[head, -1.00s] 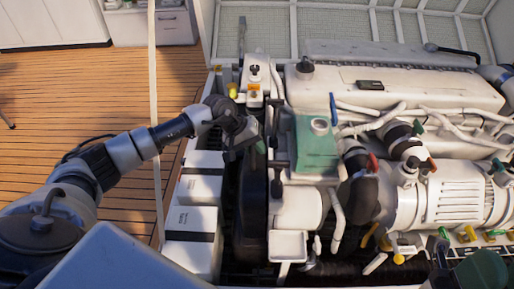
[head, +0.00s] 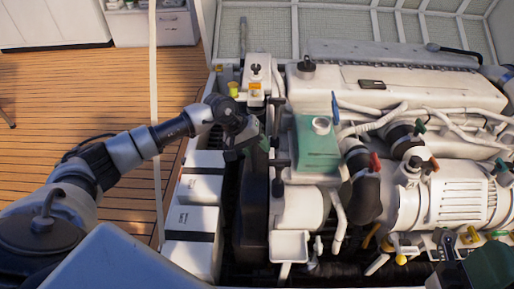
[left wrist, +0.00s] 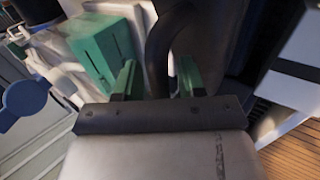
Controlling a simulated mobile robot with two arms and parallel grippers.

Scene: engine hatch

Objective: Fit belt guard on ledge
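The belt guard (head: 252,205) looks like a tall dark panel, upright in the narrow gap between the white boxes and the engine's left end. My left gripper (head: 262,146) is at its upper end. In the left wrist view the green fingertips (left wrist: 158,78) stand apart, on either side of a dark curved strip (left wrist: 159,45), with gaps visible beside it. The dark panel (left wrist: 212,30) lies behind and right of it. I cannot make out the ledge. My right gripper (head: 450,246) shows partly at the lower right; its fingers are unclear.
The engine (head: 400,90) fills the middle and right, with hoses and coloured caps. A green box (head: 316,152) sits just right of my left gripper. White boxes (head: 192,220) line the left side. A pale upright post (head: 154,100) stands left, before open wooden floor (head: 75,95).

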